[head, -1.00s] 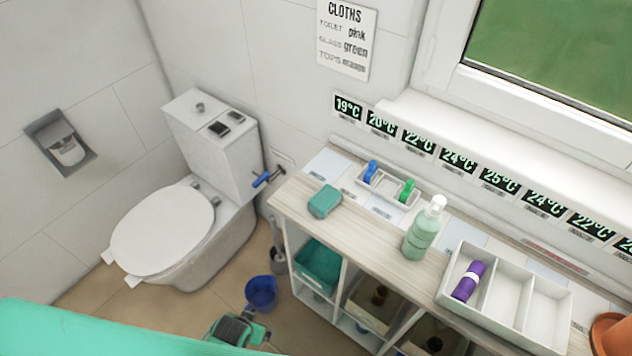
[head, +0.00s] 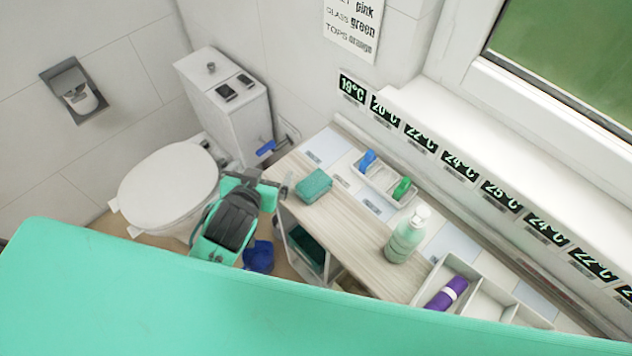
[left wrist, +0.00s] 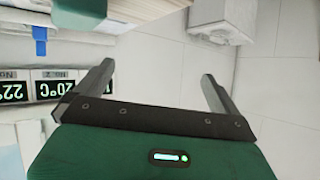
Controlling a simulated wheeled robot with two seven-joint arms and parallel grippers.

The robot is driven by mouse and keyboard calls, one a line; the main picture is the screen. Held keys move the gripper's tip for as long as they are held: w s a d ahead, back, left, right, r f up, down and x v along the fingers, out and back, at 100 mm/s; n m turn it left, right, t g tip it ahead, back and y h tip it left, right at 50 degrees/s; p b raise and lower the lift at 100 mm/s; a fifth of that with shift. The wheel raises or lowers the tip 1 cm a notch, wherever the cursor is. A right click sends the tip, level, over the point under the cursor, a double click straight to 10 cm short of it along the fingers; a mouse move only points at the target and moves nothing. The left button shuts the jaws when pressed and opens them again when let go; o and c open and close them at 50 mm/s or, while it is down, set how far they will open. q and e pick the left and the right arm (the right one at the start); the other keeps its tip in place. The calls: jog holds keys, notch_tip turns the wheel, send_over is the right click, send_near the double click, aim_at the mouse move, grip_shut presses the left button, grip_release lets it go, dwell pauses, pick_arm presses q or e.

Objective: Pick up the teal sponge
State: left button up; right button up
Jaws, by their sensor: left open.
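The teal sponge (head: 314,184) lies on the wooden top of the shelf unit, near its left end, in the head view. A teal block, which looks like the sponge (left wrist: 80,12), shows at the top edge of the left wrist view. My left gripper (head: 282,189) is just left of the sponge, at the shelf's end, apart from it. In the left wrist view its two fingers (left wrist: 157,70) are spread with nothing between them. My right gripper is not in view.
A white tray with blue and green items (head: 388,184) stands behind the sponge. A green pump bottle (head: 405,238) and a divided tray (head: 486,296) with a purple tube (head: 447,293) are farther right. The toilet (head: 165,190) is at left. Bare wood (head: 345,222) lies in front.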

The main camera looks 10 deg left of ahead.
pick_arm(q)
jog(key=w+d+r+m+t+h, duration=0.25)
jog(key=d+r+t, duration=0.2)
jog(key=r, duration=0.55)
jog(key=w+d+r+m+t+h, duration=0.2)
jog(key=w+d+r+t+h, duration=0.25)
jog(key=r, duration=0.55)
jog(key=s+d+r+m+g+h, duration=0.3)
jog(key=s+d+m+g+h, duration=0.1)
jog(key=d+m+g+h, duration=0.45)
jog(key=s+d+r+m+g+h, duration=0.2)
jog(key=s+d+m+g+h, duration=0.2)
jog(key=d+m+g+h, duration=0.5)
jog(key=m+g+y, duration=0.3)
jog(key=g+y, duration=0.1)
jog(key=y, duration=2)
send_over(314, 182)
notch_tip(314, 182, down, 27)
jog(key=shift+s+d+r+p, duration=0.1)
jog(key=shift+d+r+p, duration=0.1)
jog(key=shift+p, duration=0.2)
jog(key=shift+a+f+p, duration=0.1)
jog(key=shift+f+p, duration=0.25)
jog(key=shift+f, duration=0.1)
notch_tip(314, 182, down, 4)
jog(key=shift+a+f+p, duration=0.15)
jog(key=shift+p, duration=0.8)
jog(key=shift+f, duration=0.2)
jog(key=c, duration=1)
